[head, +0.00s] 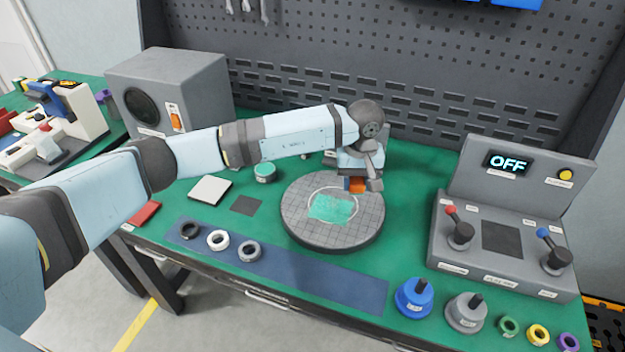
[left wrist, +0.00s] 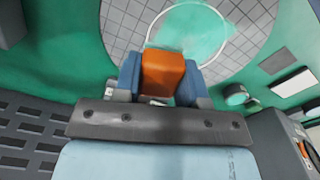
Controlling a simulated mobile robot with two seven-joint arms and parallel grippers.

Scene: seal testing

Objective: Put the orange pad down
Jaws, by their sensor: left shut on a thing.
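My left gripper (head: 357,186) is shut on the orange pad (head: 356,185), over the back right part of the round grey tiled plate (head: 301,226). In the left wrist view the orange pad (left wrist: 163,74) sits between the two blue fingers of the left gripper (left wrist: 160,80). A teal patch (head: 331,208) lies inside the white ring on the plate and also shows in the left wrist view (left wrist: 190,28). I cannot tell whether the pad touches the plate. My right gripper is not in view.
A blue mat (head: 310,283) with several rings lies at the front. A control box (head: 500,226) reading OFF stands at right, with blue (head: 414,297) and grey (head: 465,312) knobbed weights before it. A grey speaker-like box (head: 172,90) stands back left, and a teal-topped jar (head: 264,172) left of the plate.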

